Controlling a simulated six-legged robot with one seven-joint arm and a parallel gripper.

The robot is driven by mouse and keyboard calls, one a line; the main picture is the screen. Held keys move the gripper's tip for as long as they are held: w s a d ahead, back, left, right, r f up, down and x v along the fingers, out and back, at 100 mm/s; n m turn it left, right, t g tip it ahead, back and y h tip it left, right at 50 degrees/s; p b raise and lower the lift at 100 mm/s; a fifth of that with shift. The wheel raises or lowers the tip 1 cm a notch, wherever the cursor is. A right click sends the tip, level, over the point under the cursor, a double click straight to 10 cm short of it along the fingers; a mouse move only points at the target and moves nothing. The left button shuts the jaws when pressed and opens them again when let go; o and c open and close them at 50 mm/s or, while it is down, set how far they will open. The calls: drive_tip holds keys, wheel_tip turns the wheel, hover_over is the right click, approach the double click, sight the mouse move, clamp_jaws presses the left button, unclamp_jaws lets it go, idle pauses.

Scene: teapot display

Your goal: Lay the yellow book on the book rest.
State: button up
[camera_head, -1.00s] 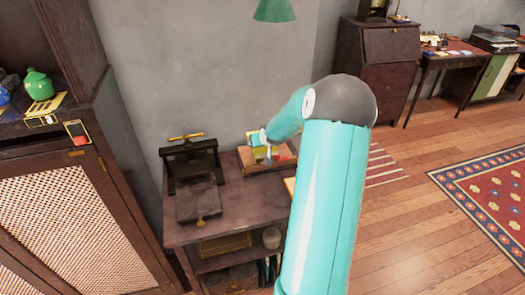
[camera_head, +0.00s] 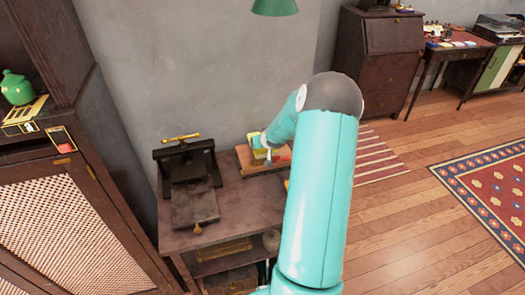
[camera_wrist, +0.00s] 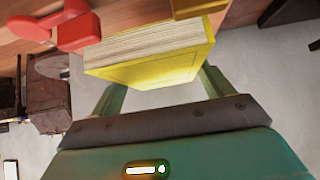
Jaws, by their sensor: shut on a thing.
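The yellow book (camera_wrist: 165,62) is between the two fingers of my gripper (camera_wrist: 162,90) in the wrist view, its pale page edges facing up in the picture. My gripper is shut on it. In the head view the book (camera_head: 257,140) shows as a small yellow patch beside my gripper (camera_head: 264,151), over a low wooden stand (camera_head: 246,162) at the back right of the side table. This stand looks like the book rest. My arm hides part of it, and I cannot tell whether the book touches it.
A dark press with a brass handle (camera_head: 184,160) stands left of the stand on the side table (camera_head: 235,210). A red object (camera_wrist: 75,27) lies near the book in the wrist view. A lattice-door cabinet (camera_head: 60,215) stands left. The table's front is clear.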

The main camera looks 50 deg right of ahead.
drive_tip(key=shift+s+a+f, duration=0.1)
drive_tip(key=shift+f, duration=2)
drive_tip(key=o, duration=1.1)
drive_tip(key=shift+f, duration=0.15)
